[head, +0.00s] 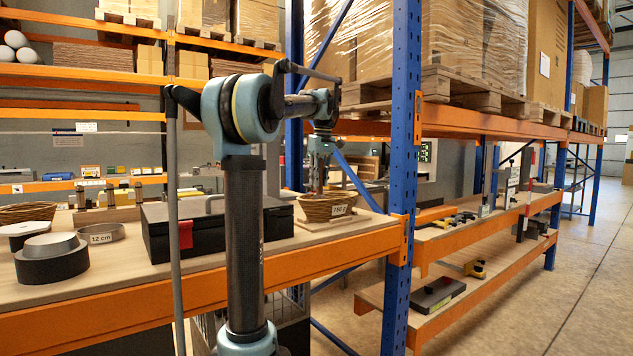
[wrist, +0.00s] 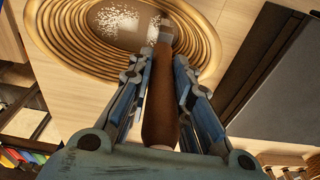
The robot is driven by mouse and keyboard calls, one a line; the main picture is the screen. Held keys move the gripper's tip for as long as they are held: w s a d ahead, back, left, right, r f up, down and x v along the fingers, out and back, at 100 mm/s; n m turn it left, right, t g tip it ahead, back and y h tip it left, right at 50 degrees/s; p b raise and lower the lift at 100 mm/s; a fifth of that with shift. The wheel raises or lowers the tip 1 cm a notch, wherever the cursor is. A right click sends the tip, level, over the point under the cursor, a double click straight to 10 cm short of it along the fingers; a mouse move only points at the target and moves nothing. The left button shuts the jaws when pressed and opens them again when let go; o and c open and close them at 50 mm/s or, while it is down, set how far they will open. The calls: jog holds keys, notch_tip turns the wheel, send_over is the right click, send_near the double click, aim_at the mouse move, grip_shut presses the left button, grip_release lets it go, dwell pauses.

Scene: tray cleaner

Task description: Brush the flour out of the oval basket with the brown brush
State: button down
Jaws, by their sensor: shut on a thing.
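The oval basket (head: 322,207), woven and brown, stands on the wooden shelf and bears a white weight label. In the wrist view its ringed wall (wrist: 58,50) fills the top. White flour (wrist: 117,19) lies in patches on its brown floor, with a smaller patch near the brush. My gripper (wrist: 156,72) is shut on the brown brush (wrist: 160,108), with the handle between the fingers. The brush head reaches over the basket floor; I cannot tell whether it touches. In the head view my gripper (head: 317,180) points down above the basket, and the brush is hard to make out.
A black box (head: 215,228) with a red tag stands close left of the basket. A ring marked 12 cm (head: 103,233), round dark pieces (head: 50,260) and another basket (head: 28,213) lie farther left. A blue rack post (head: 403,150) rises right of the basket.

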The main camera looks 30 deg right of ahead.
jog(key=shift+f, duration=0.15)
dwell(0.3)
jog(key=d, duration=0.9)
jog(key=shift+w+d+f, duration=0.2)
jog(key=shift+w+d, duration=0.15)
dwell(1.1)
jog(key=shift+a, duration=0.1)
jog(key=shift+s+a+f, duration=0.1)
jog(key=shift+s+a, duration=0.1)
jog(key=shift+a, duration=2.2)
jog(key=shift+s+a, duration=0.15)
jog(key=shift+a, duration=2.25)
jog(key=shift+d, duration=0.2)
